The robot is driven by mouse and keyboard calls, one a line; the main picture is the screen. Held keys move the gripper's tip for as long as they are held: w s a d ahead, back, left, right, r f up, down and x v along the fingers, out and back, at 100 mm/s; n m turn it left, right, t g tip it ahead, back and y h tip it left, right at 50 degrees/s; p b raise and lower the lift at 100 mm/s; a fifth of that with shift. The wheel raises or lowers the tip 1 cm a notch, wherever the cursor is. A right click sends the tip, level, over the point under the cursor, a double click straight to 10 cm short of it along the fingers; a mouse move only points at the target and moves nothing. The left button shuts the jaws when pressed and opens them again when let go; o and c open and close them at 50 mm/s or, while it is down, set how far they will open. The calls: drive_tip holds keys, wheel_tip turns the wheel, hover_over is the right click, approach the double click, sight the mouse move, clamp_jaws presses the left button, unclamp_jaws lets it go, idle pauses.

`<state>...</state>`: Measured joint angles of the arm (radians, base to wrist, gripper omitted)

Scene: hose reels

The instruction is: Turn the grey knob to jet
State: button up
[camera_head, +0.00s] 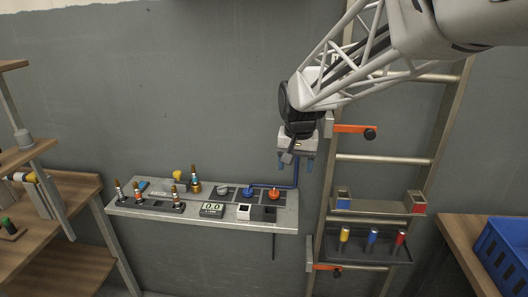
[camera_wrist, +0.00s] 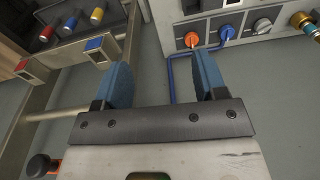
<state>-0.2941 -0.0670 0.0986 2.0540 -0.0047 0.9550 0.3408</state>
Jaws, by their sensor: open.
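The grey knob (camera_head: 222,191) sits on the narrow wall bench, left of a blue knob (camera_head: 248,191) and an orange knob (camera_head: 273,194). In the wrist view the grey knob (camera_wrist: 262,25) shows near the top right, past the orange knob (camera_wrist: 191,39) and the blue knob (camera_wrist: 227,32). Its setting and any "jet" mark are too small to read. My gripper (camera_head: 296,162) is open and empty, above and right of the bench's right end, apart from the knob.
The bench (camera_head: 150,211) also holds several upright nozzles, a brass fitting (camera_head: 195,187) and a display (camera_head: 211,210). A blue hose (camera_head: 296,172) rises at its right end. A ladder rack (camera_head: 383,161) with orange brackets stands right of my gripper. Space above the grey knob is clear.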

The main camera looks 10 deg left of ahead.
drive_tip(key=w+a+f, duration=0.5)
drive_tip(key=w+a, duration=0.4)
drive_tip(key=a, duration=0.2)
drive_tip(key=g, duration=0.1)
hover_over(222, 187)
wheel_tip(222, 187, down, 8)
drive_tip(key=shift+w+f, duration=0.1)
drive_tip(key=shift+f, duration=0.15)
drive_tip(key=shift+f, duration=0.1)
drive_tip(key=shift+f, duration=3.8)
drive_tip(key=c, duration=0.9)
